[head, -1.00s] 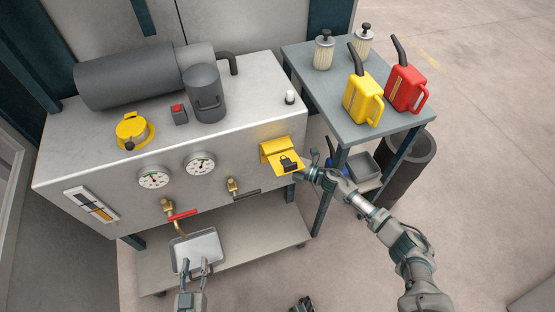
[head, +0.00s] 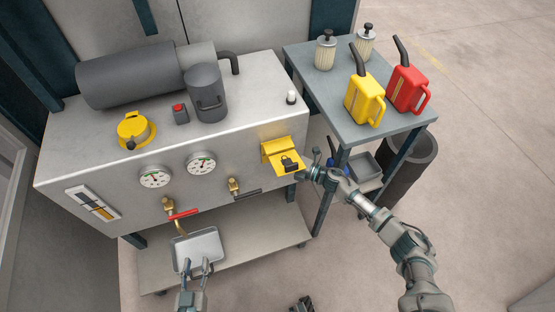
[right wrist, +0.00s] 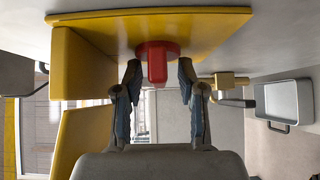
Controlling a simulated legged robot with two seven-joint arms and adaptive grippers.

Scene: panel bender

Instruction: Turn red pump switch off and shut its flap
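The yellow switch housing (head: 278,146) is on the machine's front, at its right end. Its yellow flap (head: 277,167) juts outward, with a black padlock shape (head: 290,163) on it. The red switch (right wrist: 157,60) shows in the right wrist view beneath a yellow plate (right wrist: 110,30); the head view hides it. My right gripper (right wrist: 157,78) is open, one finger on each side of the switch, with visible gaps. In the head view its fingers are hard to make out beside the flap. My left gripper (head: 196,266) is open and empty, low in front of the machine.
A metal tray (head: 212,243) on the lower shelf is behind my left gripper. Gauges (head: 201,163), a red-handled valve (head: 183,214) and a dark-handled valve (head: 246,194) line the front. A side table (head: 322,84) bears a yellow can (head: 363,100) and a red can (head: 405,88).

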